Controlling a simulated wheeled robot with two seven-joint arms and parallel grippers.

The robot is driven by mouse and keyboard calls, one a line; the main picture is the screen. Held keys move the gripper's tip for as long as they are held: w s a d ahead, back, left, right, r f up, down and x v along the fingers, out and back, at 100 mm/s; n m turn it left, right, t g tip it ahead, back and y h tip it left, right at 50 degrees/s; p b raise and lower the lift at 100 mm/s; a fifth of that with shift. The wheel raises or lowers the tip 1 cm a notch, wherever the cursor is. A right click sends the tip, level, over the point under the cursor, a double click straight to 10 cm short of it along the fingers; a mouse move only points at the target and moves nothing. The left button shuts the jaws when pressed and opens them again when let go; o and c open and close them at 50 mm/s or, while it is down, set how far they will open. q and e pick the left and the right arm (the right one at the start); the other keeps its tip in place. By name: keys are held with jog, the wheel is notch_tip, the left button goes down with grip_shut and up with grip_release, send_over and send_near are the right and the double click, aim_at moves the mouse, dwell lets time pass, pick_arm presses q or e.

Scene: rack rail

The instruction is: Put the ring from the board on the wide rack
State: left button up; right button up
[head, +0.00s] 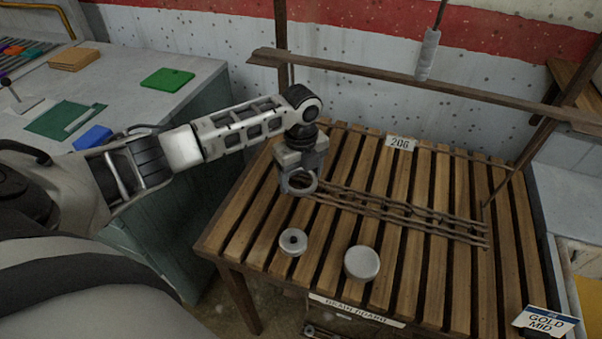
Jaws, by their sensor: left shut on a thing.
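My left gripper (299,176) reaches in from the left and points down over the slatted wooden table. It is shut on a grey ring (302,191), whose loop shows just below the fingers. The ring appears to be above the slats; the exact gap is hard to judge. A low rack of thin brown rods (400,214) lies across the slats to the right of the gripper. I cannot tell for certain whether this is the wide rack, or which surface is the board. My right gripper is not in view.
On the slatted table (215,240) are a pale disc with a dark centre (292,242) and a pale round block (362,263). A wooden crossbar (400,80) spans above the table's back, with a grey roll (428,54) hanging there. A grey counter (205,72) stands left.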

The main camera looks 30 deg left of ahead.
pick_arm(q)
jog(key=o, duration=1.1)
notch_tip(320, 180, up, 8)
jog(key=shift+f, duration=0.2)
